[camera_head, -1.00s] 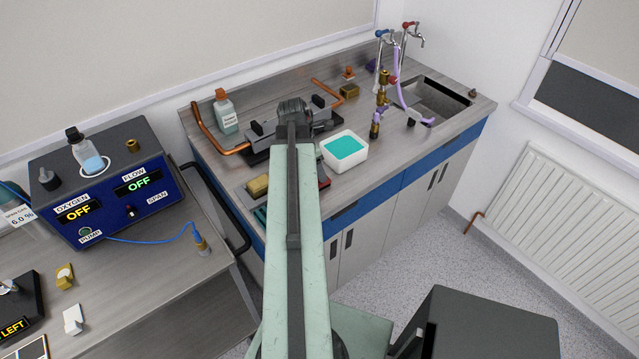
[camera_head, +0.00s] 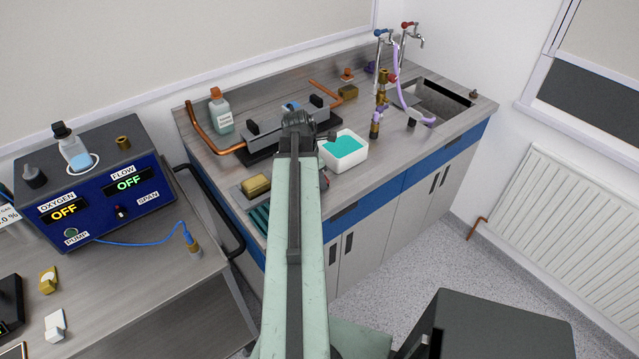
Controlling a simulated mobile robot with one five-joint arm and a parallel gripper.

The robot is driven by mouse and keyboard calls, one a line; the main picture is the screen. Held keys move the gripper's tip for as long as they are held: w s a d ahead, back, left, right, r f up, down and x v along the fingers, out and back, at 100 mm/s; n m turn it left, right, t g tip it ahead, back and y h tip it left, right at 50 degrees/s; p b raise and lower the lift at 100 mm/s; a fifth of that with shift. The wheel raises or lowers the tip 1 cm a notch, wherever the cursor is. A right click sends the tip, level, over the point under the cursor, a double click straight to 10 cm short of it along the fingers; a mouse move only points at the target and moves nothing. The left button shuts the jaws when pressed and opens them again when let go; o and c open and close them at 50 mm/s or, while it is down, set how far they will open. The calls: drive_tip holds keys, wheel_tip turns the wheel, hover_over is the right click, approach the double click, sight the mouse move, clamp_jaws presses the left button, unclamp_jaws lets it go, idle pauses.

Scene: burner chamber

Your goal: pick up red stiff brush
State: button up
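A small dark and red piece (camera_head: 324,182) shows just right of my arm, on the front part of the sink counter. It may be the red stiff brush, but my arm hides most of it and I cannot make out bristles. My gripper (camera_head: 298,122) is at the far end of my pale green arm, over the counter and in front of the dark burner stand. The wrist hides its fingers, so its opening and anything in it cannot be seen.
A white tub of teal liquid (camera_head: 342,160) stands right of my gripper. A yellow sponge (camera_head: 256,186) lies left of my arm. A bottle (camera_head: 221,113), copper pipes (camera_head: 207,133) and a sink (camera_head: 440,98) are on the counter. A blue analyser (camera_head: 95,195) is at left.

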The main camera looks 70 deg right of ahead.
clamp_jaws()
drive_tip(key=shift+r, duration=0.1)
wheel_tip(320, 180, up, 10)
drive_tip(key=p, duration=1)
